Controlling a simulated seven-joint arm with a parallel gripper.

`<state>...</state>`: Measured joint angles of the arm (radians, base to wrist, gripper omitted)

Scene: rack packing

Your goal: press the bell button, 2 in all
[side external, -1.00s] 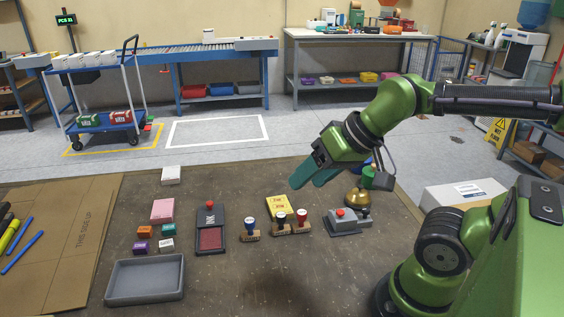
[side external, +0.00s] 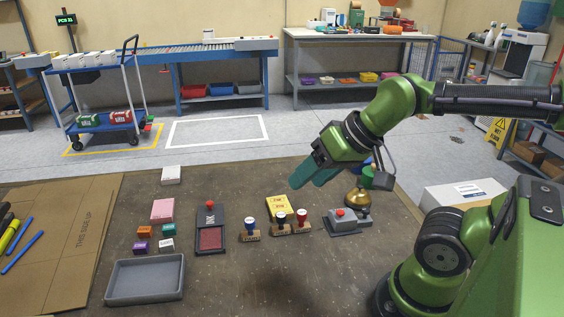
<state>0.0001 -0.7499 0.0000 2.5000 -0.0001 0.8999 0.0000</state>
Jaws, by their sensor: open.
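A brass-coloured bell (side external: 358,199) stands at the right of the work table, partly behind other things. In front of it is a grey box (side external: 349,222) with a red button (side external: 340,212) on top. I cannot tell whether this red button or the bell's own top is the bell button. My gripper (side external: 305,183) is open, with teal fingers, in the air above and left of the bell and grey box. It appears empty and apart from both.
Several stamps (side external: 280,223) stand left of the grey box, by a yellow pad (side external: 279,205). Further left are a dark ink pad (side external: 210,236), small coloured boxes (side external: 162,210) and a grey tray (side external: 145,280). Cardboard (side external: 80,240) lies at the left. The table's front middle is clear.

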